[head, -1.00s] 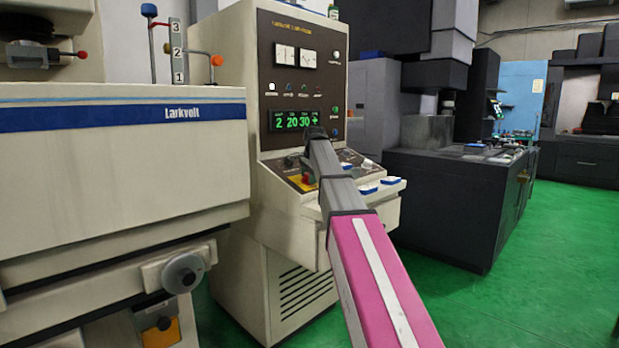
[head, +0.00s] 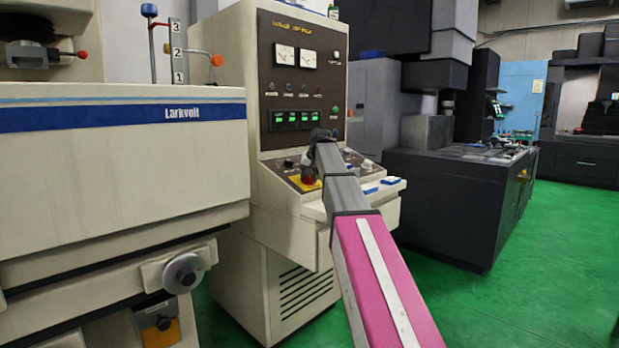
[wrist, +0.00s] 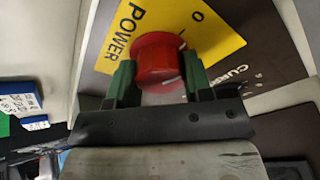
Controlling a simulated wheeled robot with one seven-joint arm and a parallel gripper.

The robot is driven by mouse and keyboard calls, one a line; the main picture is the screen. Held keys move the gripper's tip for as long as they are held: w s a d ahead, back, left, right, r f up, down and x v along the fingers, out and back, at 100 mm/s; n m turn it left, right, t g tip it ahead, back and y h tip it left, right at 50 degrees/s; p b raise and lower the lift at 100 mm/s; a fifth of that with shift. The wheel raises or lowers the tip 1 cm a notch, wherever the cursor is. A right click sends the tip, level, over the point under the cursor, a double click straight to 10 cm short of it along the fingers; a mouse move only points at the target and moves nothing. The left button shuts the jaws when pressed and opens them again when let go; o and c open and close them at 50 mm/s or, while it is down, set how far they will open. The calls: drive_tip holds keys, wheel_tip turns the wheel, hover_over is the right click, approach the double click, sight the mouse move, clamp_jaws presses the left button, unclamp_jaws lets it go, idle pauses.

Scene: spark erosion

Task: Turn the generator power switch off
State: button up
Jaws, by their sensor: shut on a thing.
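The generator power switch is a red round knob (wrist: 158,58) on a yellow plate (wrist: 215,48) marked POWER, with an O on it. In the wrist view my gripper (wrist: 159,80) has one dark green finger on each side of the knob, shut on it. Which mark the knob points to I cannot tell. In the head view the red knob (head: 308,180) shows beside my arm's end on the generator's sloping panel. The generator (head: 240,60) is a tall cream cabinet; its display (head: 296,119) shows small green blocks without readable digits.
Other dark knobs and blue-topped items (head: 390,181) sit on the panel and ledge near my arm. A cream Larkvolt machine (head: 120,170) stands close on the left. A dark machine (head: 450,200) stands behind on the right. Green floor is free at the right.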

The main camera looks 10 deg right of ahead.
drive_tip(key=shift+f+n+y, duration=0.1)
drive_tip(key=shift+n+y, duration=0.2)
drive_tip(key=shift+n, duration=1.4)
drive_tip(key=o, duration=0.9)
drive_tip(key=v, duration=1)
drive_tip(key=shift+s+r, duration=0.15)
drive_tip(key=shift+r, duration=0.25)
drive_tip(key=shift+d, duration=0.1)
